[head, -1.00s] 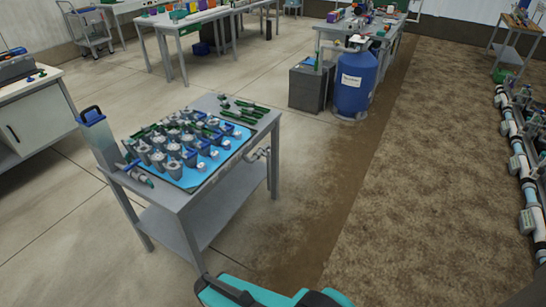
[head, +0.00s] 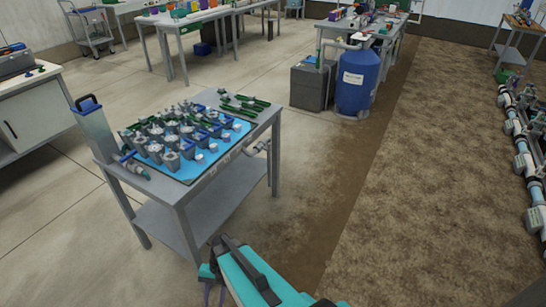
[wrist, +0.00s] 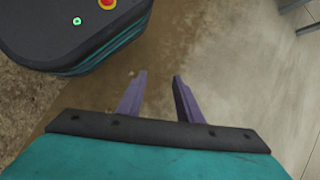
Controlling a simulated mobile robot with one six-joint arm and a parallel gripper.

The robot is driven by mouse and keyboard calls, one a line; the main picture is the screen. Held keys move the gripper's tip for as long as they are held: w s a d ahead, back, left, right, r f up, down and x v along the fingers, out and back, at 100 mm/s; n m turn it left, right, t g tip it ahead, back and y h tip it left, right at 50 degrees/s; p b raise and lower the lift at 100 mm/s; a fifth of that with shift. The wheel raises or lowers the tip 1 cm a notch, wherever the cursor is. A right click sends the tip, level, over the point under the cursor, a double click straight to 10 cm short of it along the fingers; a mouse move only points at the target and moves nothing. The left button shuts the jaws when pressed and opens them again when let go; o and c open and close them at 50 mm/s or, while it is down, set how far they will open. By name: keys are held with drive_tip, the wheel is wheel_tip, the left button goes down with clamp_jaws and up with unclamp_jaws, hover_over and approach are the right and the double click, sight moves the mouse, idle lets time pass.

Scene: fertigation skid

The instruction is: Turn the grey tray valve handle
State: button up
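A light grey valve fitting (head: 257,148) sticks out from the right side of the grey table (head: 190,194), just under the top. It is small in the head view, and I cannot make out its handle's position. A blue tray (head: 190,178) lies on the table top. My gripper (head: 213,296) shows at the bottom of the head view, in front of the table and apart from the valve. In the wrist view, its two purple fingers (wrist: 159,80) are spread with nothing between them. The valve is not visible in the wrist view.
Several grey pots (head: 171,160) stand on the tray, with green tools (head: 240,104) behind. A blue tank (head: 357,85) stands further back. Floor right of the table is clear.

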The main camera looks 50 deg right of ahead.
drive_tip(key=w+d+m+t+y+b, duration=0.3)
drive_tip(key=w+d+m+t+b, duration=0.3)
drive_tip(key=w+d, duration=0.6)
drive_tip(key=m+t+h+b, duration=0.4)
drive_tip(key=m+t+b, duration=0.9)
drive_tip(key=m, duration=0.5)
approach(268, 149)
drive_tip(key=d+p+v, duration=0.1)
drive_tip(key=v, duration=0.5)
drive_tip(key=shift+a+f+t, duration=0.1)
drive_tip(key=shift+f+t, duration=0.3)
drive_tip(key=shift+f, duration=0.25)
drive_tip(key=b+x, duration=0.1)
drive_tip(key=x, duration=1.2)
drive_tip(key=shift+w, duration=0.35)
drive_tip(key=shift+a, duration=0.1)
drive_tip(key=shift+c, duration=0.2)
